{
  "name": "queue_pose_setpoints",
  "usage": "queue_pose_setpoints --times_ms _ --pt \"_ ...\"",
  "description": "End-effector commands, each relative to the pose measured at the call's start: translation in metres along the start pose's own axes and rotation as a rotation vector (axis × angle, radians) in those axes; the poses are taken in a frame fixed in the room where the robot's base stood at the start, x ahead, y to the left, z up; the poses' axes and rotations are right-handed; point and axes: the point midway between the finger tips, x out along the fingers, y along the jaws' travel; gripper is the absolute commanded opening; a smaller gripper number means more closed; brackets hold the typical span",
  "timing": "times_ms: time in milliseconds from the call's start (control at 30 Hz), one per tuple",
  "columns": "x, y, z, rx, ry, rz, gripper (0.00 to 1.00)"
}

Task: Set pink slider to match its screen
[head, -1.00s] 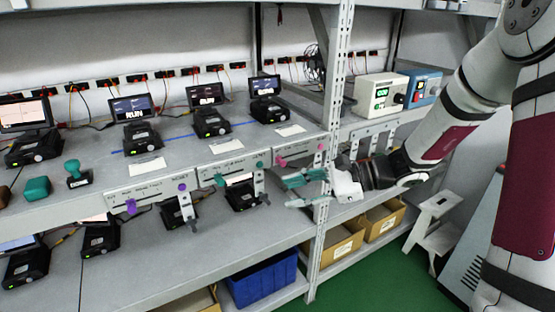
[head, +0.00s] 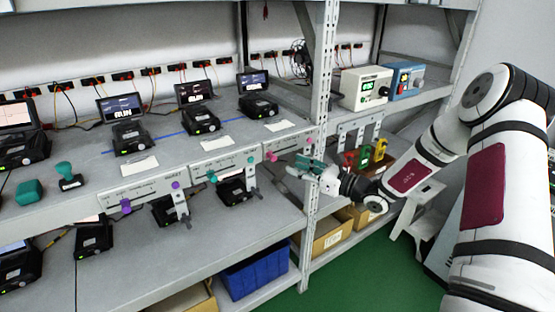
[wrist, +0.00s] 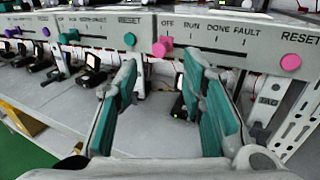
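The pink slider (wrist: 161,47) sits at the left end of its track, below the OFF mark, in the wrist view. Its panel reads OFF, RUN, DONE, FAULT, with a round pink RESET button (wrist: 290,62) at the right. The slider also shows in the head view (head: 271,157). The rightmost dark screen (head: 253,81) stands on the shelf above; its text is too small to read. My gripper (wrist: 160,72) is open and empty, its teal-padded fingers apart on either side of the slider's line, short of the panel. In the head view my gripper (head: 302,170) is beside the panel's right end.
A teal slider (head: 212,177) and a purple slider (head: 125,205) are on panels to the left. A perforated rack post (head: 322,100) rises close by my gripper. A blue bin (head: 255,272) is below. Green floor lies open in front.

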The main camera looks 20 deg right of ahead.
Motion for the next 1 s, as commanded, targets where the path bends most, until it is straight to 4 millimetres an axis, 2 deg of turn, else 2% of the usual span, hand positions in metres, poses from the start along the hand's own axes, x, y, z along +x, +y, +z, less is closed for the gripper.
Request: queue_pose_setpoints --times_ms 200,400,600,833,867,1000 --pt "0.043 0.001 0.0 -0.001 -0.001 0.003 0.37" --pt "0.068 0.0 0.0 -0.001 0.0 0.002 0.37" --pt "0.078 0.0 0.0 0.0 0.001 0.0 0.37" --pt "0.078 0.0 0.0 0.0 0.001 0.0 0.37" --pt "0.078 0.0 0.0 0.0 0.001 0.0 0.35" --pt "0.078 0.0 0.0 0.0 0.001 0.0 0.03"
